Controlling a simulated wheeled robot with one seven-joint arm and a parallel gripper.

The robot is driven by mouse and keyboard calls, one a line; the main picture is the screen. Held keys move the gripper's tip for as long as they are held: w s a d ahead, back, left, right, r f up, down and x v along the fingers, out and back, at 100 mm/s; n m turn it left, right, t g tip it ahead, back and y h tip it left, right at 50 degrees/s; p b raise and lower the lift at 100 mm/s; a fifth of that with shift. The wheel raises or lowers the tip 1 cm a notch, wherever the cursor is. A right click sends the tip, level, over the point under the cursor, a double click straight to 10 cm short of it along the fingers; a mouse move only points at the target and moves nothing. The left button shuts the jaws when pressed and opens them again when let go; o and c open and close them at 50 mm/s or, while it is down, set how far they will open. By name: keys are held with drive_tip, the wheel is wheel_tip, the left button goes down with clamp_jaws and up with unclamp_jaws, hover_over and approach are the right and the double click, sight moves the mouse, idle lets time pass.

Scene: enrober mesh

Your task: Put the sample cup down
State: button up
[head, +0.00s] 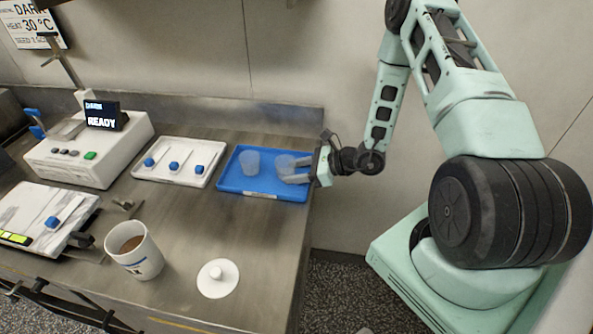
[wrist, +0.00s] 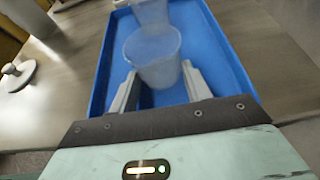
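Two translucent sample cups are at the blue tray (head: 229,188). One cup (head: 249,161) stands in the middle of the tray. The other cup (head: 285,165) is upright near the tray's right end, between the fingers of my gripper (head: 290,171). In the wrist view, this nearer cup (wrist: 152,58) sits between the fingertips, with the farther cup (wrist: 151,14) just behind it. The fingers look spread wider than the cup's lower body, though contact at the sides is hard to judge. The cup's base appears at tray level, partly hidden by the near finger.
A white tray (head: 158,178) with several blue-handled tools lies left of the blue tray. A white machine with a READY display (head: 101,116) stands farther left. A mug of brown liquid (head: 134,262) and a white knobbed lid (head: 218,280) stand in front. The bench ends just right of the blue tray.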

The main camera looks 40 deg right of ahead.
drive_tip(key=o, duration=0.4)
drive_tip(key=shift+r, duration=0.1)
